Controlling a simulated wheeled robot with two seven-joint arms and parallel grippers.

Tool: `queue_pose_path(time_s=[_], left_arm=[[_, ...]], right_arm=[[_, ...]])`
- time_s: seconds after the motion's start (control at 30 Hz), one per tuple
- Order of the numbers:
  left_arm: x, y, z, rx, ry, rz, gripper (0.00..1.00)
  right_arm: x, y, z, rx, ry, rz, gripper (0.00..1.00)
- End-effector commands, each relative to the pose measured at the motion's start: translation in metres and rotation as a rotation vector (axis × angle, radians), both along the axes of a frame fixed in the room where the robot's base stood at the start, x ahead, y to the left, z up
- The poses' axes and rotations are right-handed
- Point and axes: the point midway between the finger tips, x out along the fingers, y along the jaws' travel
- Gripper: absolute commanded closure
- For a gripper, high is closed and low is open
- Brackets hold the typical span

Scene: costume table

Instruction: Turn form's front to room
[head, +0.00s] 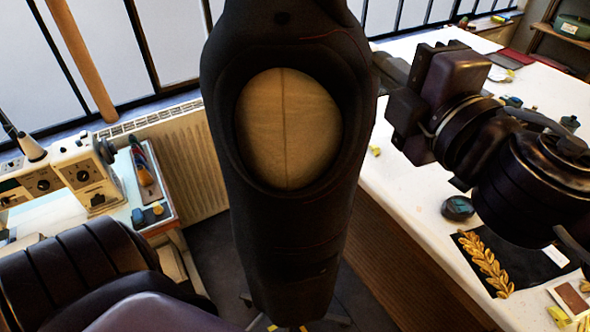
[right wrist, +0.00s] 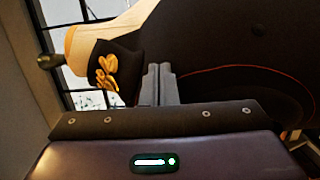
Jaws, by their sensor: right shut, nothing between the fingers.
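The dress form (head: 285,235) stands upright in the middle of the head view, in a dark garment with thin red lines. An oval opening in the garment shows beige cloth (head: 288,130) with a vertical seam. In the right wrist view the dark form (right wrist: 235,50) shows a beige neck (right wrist: 90,45) and a dark collar with gold embroidery (right wrist: 107,72). My right gripper (head: 380,62) is shut and empty at the form's upper right side; I cannot tell whether it touches. Its fingers also show in the right wrist view (right wrist: 158,84). My left gripper is out of view.
A white table (head: 405,205) fills the right, with a gold leaf trim on dark cloth (head: 486,262) and a dark round tin (head: 457,208). A sewing machine (head: 80,170) stands on the left. A radiator (head: 190,155) and windows are behind the form.

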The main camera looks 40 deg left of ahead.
Motion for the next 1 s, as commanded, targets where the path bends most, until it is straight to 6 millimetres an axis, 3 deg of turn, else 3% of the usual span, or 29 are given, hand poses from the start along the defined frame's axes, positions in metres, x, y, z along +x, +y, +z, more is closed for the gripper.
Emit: queue_pose_path(time_s=[0.13, 0.53, 0.83, 1.0], left_arm=[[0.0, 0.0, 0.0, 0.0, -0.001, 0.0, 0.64], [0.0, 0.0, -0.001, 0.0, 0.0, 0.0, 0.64], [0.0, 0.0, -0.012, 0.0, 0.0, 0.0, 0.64], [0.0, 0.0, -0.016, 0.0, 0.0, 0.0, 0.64]], right_arm=[[-0.018, 0.008, 0.001, 0.001, -0.002, -0.056, 1.0], [-0.022, 0.01, 0.0, 0.001, 0.0, -0.087, 1.0], [-0.057, 0.034, -0.001, 0.001, -0.003, -0.244, 1.0], [-0.068, 0.042, -0.001, 0.001, 0.001, -0.314, 1.0]])
